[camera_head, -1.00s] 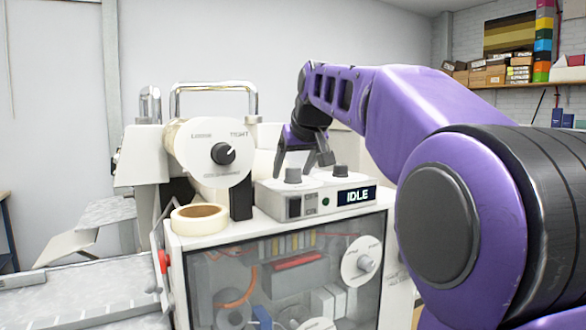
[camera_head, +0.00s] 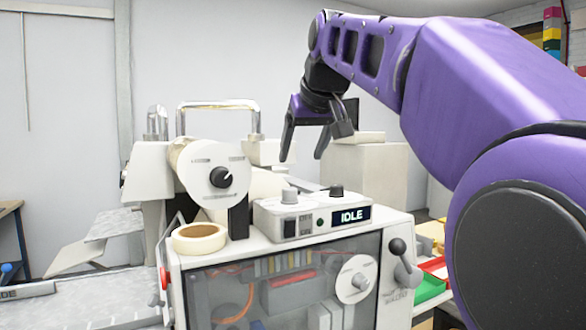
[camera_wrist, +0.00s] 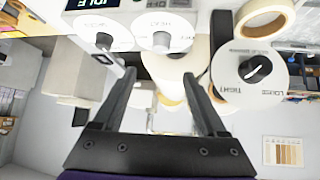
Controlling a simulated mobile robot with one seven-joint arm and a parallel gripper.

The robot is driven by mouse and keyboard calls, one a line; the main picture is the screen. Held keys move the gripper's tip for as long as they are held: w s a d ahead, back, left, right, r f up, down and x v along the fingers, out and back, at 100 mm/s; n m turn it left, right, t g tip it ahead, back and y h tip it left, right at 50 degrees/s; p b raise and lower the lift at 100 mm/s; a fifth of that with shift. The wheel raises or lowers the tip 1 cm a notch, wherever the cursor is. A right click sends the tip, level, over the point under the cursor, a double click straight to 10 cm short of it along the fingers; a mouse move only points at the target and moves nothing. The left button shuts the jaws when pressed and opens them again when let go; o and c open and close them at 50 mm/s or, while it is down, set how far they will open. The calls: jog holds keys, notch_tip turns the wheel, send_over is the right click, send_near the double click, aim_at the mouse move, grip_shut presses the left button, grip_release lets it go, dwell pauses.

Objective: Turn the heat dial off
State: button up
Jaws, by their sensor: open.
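A white control box (camera_head: 300,228) with a lit IDLE display (camera_head: 352,215) stands on the machine. It carries two dials on top: a grey-knobbed left dial (camera_head: 290,197) and a darker-knobbed right dial (camera_head: 336,191). In the wrist view, the dial beside the display (camera_wrist: 104,40) and the other dial (camera_wrist: 160,38) show white discs with upside-down lettering. My gripper (camera_head: 303,157) is open and empty, above and apart from the dials. Its fingers (camera_wrist: 159,78) spread below both dials in the wrist view.
A larger dial marked TIGHT and LOOSE (camera_wrist: 255,70) faces front beside the box. A tape roll (camera_head: 199,238) lies to the left. A chrome handle (camera_head: 218,104) rises behind. A lever with a black ball (camera_head: 398,246) is at the machine's right. Air above the box is free.

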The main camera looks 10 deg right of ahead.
jog(key=v, duration=0.3)
jog(key=shift+s+r, duration=0.3)
